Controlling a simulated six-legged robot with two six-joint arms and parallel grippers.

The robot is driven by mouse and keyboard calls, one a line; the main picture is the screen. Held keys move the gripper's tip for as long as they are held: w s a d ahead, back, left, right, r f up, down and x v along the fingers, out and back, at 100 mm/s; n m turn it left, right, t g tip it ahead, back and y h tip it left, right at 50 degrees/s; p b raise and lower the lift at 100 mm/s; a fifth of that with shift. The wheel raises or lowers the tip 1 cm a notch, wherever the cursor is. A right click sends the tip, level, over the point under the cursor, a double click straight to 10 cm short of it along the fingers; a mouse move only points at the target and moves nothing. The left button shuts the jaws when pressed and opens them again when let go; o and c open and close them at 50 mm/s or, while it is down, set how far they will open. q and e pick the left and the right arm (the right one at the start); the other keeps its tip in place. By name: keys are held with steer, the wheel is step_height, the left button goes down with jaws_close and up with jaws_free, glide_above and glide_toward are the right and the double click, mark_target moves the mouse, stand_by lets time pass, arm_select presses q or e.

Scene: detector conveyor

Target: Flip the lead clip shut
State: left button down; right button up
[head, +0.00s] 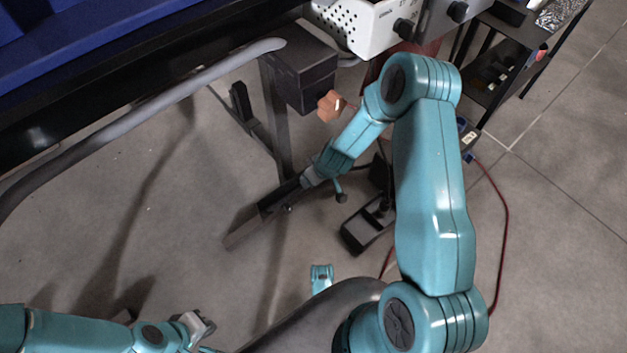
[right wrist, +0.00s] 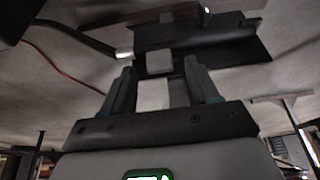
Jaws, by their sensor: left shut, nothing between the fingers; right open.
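I cannot pick out the lead clip with certainty. In the right wrist view, a dark cable (right wrist: 75,36) with a pale metal end reaches a black fixture (right wrist: 235,45). A small light-grey block (right wrist: 158,63) shows on the fixture, between my finger lines. My right gripper (right wrist: 160,68) is open, with its two fingers apart; I cannot tell whether they touch the block. In the head view my right arm reaches down and left, and its gripper is hard to make out against dark parts. My left gripper (head: 202,327) is shut and empty at the lower left, away from the fixture.
A dark stand leg (head: 278,120) rises under a black box (head: 303,80). An orange object (head: 330,106) is beside the box. A black pedal-like unit (head: 366,228) lies on the floor. A grey tube (head: 190,82) crosses the upper left. A red cable (head: 506,215) runs at right.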

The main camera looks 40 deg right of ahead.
steer(key=shift+w+f, duration=0.25)
steer(key=shift+f, duration=0.3)
steer(key=c, duration=1.1)
steer(key=shift+o, duration=0.2)
